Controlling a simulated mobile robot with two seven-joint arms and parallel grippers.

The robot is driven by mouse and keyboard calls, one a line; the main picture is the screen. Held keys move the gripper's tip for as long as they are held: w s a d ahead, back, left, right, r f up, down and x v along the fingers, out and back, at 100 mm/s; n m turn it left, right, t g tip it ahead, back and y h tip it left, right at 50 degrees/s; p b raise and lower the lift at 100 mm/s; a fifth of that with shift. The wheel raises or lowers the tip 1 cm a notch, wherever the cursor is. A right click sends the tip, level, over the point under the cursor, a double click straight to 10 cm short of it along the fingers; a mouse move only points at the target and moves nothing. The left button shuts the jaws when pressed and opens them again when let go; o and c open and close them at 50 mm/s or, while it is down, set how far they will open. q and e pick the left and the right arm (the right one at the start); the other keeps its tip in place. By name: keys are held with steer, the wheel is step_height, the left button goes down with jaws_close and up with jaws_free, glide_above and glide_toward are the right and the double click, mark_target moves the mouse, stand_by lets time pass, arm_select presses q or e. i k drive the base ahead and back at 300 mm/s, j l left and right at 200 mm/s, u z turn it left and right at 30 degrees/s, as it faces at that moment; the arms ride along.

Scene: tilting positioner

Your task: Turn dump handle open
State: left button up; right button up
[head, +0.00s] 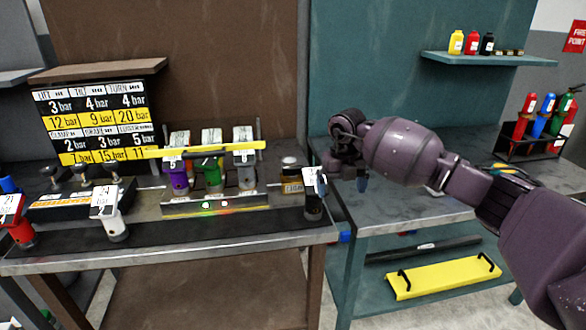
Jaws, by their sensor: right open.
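I cannot tell for certain which part is the dump handle, as the small labels are too blurred to read. At the right end of the left bench stand a dark-capped fitting with a yellowish label (292,186) and a dark cylinder with a white tag (314,192). My right gripper (350,172) is open, its fingers pointing down to the right of these fittings, near the gap between the benches. It appears apart from them. The wrist hides part of the gripper. My left gripper is not in view.
A yellow bar (165,152) spans the purple (178,177), green (212,176) and grey (246,175) tagged cylinders. White (108,228) and red (20,233) tagged cylinders stand front left. A pressure board (95,120) stands behind. The right bench (400,207) has clear room in front.

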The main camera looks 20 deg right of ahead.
mark_target(292, 171)
steer(key=i, duration=1)
